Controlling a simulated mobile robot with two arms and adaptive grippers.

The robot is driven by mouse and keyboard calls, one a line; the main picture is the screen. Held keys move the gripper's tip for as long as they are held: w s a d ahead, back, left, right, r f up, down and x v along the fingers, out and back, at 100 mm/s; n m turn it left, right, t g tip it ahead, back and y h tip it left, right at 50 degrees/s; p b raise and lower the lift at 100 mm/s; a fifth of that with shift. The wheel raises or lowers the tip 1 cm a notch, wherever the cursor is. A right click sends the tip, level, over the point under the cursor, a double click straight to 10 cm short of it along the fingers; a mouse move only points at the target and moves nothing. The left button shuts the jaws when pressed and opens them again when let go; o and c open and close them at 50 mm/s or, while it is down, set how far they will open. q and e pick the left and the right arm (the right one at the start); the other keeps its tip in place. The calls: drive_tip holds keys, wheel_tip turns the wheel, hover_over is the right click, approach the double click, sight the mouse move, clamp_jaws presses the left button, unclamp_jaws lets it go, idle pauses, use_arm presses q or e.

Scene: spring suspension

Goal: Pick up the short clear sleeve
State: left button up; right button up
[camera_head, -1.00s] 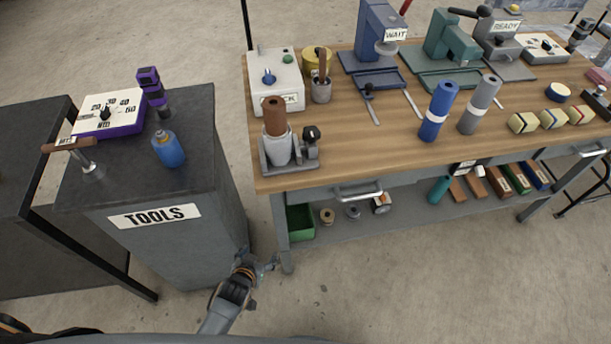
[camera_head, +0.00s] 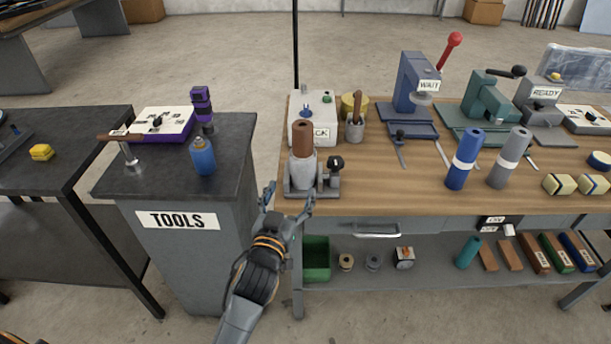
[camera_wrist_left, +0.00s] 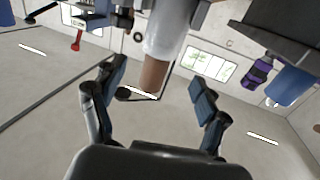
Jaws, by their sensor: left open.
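The short clear sleeve (camera_head: 301,173) looks pale and translucent. It stands upright around the lower part of a brown cylinder (camera_head: 302,137) in a grey clamp fixture (camera_head: 325,184) at the workbench's left front corner. In the left wrist view the sleeve (camera_wrist_left: 166,32) shows at the top centre, and the brown cylinder (camera_wrist_left: 152,76) sticks out of it between the fingers. My left gripper (camera_head: 288,199) is open and empty, just in front of the fixture at the bench edge. It also shows in the left wrist view (camera_wrist_left: 158,82), apart from the sleeve. My right gripper is not in view.
A white control box (camera_head: 312,107) and a grey cup (camera_head: 355,128) stand behind the fixture. The tool cabinet (camera_head: 230,170) with a blue bottle (camera_head: 203,157) is to the left. Blue (camera_head: 462,160) and grey (camera_head: 509,157) cylinders stand farther right.

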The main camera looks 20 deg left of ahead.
sight(301, 166)
use_arm(q)
drive_tip(key=w, duration=0.8)
drive_tip(key=shift+w+a, duration=0.25)
drive_tip(key=w, duration=0.3)
drive_tip(key=w+p, duration=0.1)
drive_tip(key=w, duration=0.1)
drive_tip(key=shift+w+a+f, duration=0.1)
drive_tip(key=shift+a, duration=0.2)
drive_tip(key=c, duration=0.9)
